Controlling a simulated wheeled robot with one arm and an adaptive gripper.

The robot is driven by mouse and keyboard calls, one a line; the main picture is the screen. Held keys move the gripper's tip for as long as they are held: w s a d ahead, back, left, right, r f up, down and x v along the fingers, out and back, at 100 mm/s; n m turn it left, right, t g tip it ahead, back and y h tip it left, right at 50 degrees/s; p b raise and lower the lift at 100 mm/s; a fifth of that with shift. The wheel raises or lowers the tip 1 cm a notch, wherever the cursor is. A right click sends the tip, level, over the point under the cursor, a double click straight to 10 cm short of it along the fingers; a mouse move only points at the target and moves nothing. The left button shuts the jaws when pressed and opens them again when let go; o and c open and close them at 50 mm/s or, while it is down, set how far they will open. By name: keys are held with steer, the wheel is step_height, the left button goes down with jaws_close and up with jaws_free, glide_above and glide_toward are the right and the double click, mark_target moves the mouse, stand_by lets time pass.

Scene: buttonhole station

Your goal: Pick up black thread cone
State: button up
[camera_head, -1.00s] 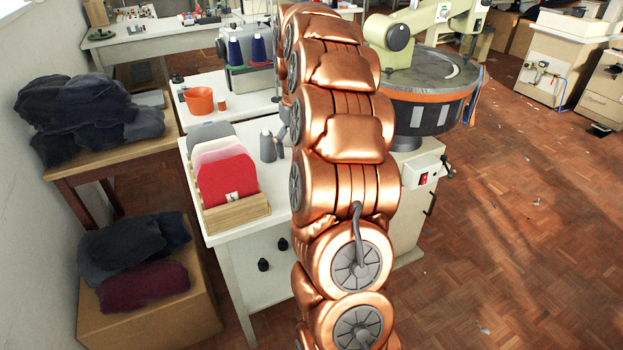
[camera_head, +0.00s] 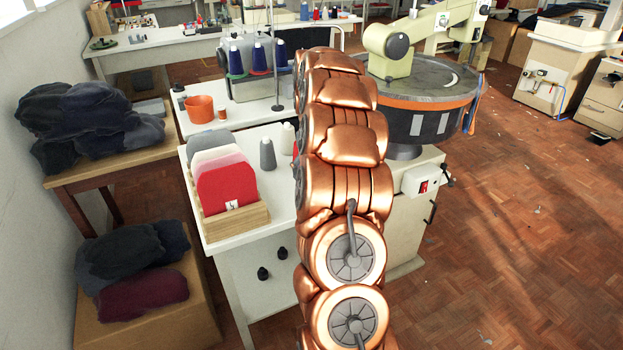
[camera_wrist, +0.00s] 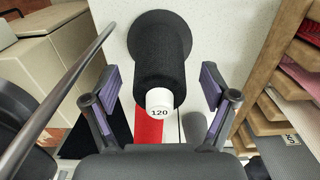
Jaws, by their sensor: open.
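The black thread cone (camera_wrist: 160,55) shows in the wrist view, with a wide dark base and a white tip marked "120". My gripper (camera_wrist: 160,88) is open, with one purple-padded finger on each side of the cone. Gaps show between the cone and both fingers, and I see no contact. In the head view my copper-coloured arm hides both the gripper and the black cone.
A wooden rack (camera_head: 237,221) with red, pink and white panels stands on the white table; its slots show close at right in the wrist view. A grey cone (camera_head: 267,154) stands beside it. A round dark machine (camera_head: 421,105) is behind my arm.

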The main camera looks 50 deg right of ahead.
steer(key=shift+f, duration=0.9)
steer(key=shift+c, duration=0.4)
steer(key=c, duration=1.2)
steer(key=shift+r, duration=0.1)
steer(key=shift+c, duration=0.2)
steer(key=shift+r, duration=1.35)
steer(key=shift+s, duration=0.15)
steer(key=shift+t, duration=0.4)
